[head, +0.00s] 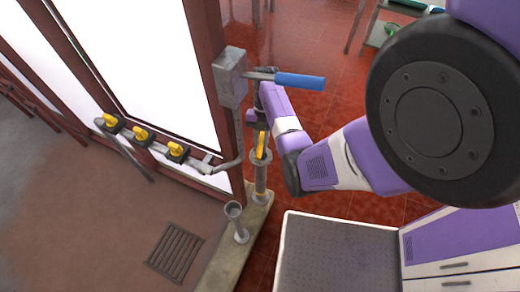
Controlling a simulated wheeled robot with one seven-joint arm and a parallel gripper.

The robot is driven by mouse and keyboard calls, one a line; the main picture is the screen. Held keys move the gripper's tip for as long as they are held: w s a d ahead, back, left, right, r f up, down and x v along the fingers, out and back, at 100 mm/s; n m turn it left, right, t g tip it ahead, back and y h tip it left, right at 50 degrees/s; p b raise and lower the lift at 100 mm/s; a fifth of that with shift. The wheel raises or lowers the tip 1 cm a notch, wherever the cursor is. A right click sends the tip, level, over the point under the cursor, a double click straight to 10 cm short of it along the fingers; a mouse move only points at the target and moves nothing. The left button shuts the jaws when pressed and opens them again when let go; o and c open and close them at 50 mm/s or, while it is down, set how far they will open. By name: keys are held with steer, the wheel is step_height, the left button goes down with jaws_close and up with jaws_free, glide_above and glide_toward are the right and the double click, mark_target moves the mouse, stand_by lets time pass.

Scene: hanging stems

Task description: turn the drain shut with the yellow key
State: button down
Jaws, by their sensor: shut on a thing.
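The yellow key (261,146) stands upright in the head view, on the front of a short grey standing pipe (260,178) at the foot of the red-brown frame. Its long side runs along the pipe. My gripper (259,126) is dark and small in this view, at the top of the key, and is shut on it. The fingertips and the exact contact are hard to make out. My purple and white arm comes in from the right and hides part of what is behind it.
A grey box (229,78) with a blue-handled lever (299,81) is fixed to the frame above. A wall pipe (199,166) with three yellow handles (141,134) runs left. A funnel-topped pipe (234,210) stands near a floor grate (175,252). Red tiled floor lies behind.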

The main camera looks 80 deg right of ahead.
stand_by(0.3)
steer(key=c, duration=0.8)
jaws_free()
steer(key=shift+c, duration=0.2)
steer(key=shift+r, duration=0.1)
steer(key=shift+r+p, duration=4.2)
